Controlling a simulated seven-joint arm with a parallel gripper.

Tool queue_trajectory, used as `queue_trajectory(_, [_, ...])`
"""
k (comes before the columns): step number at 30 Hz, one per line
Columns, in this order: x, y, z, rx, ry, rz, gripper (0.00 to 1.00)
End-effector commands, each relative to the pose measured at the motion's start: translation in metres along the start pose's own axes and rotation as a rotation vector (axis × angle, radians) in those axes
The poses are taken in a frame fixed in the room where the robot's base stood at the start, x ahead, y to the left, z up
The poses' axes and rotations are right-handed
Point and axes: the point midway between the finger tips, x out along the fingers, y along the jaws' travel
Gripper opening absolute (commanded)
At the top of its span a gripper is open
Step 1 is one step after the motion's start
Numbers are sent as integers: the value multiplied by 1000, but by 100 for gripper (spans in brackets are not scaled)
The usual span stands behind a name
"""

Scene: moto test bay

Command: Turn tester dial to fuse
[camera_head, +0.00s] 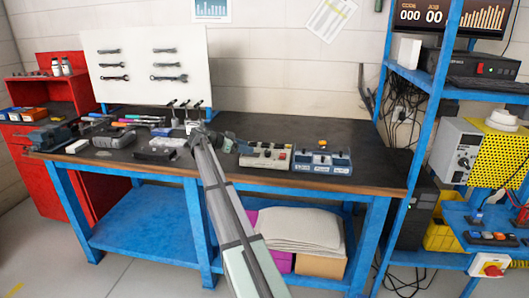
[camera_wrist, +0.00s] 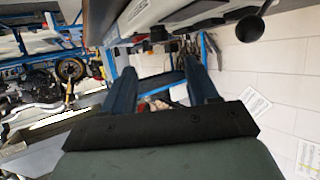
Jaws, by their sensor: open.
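My arm reaches over the workbench in the head view, and my gripper (camera_head: 228,144) is beside the left end of a beige box with knobs (camera_head: 264,156). A blue and white box with a small orange top part (camera_head: 322,161) stands to its right. I cannot tell which box is the tester, and no dial label is readable. In the wrist view my gripper (camera_wrist: 162,85) has its two blue-grey fingers apart with nothing held. A pale panel edge with a black ball-ended knob (camera_wrist: 250,28) crosses the top, close to the fingertips. No contact is visible.
A pegboard with wrenches (camera_head: 140,68) stands behind. A blue rack (camera_head: 415,90) and a grey unit with a dial (camera_head: 463,150) are at right.

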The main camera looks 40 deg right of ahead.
Motion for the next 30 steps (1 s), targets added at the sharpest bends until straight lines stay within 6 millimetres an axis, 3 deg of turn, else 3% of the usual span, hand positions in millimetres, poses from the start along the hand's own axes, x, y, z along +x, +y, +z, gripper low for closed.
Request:
queue_trajectory(6, [42,1,1,-1,-1,3,59])
queue_trajectory(15, [84,0,1,-1,-1,1,59])
queue_trajectory(21, [98,0,1,-1,-1,0,59])
queue_trajectory(30, [101,0,1,-1,-1,0,59])
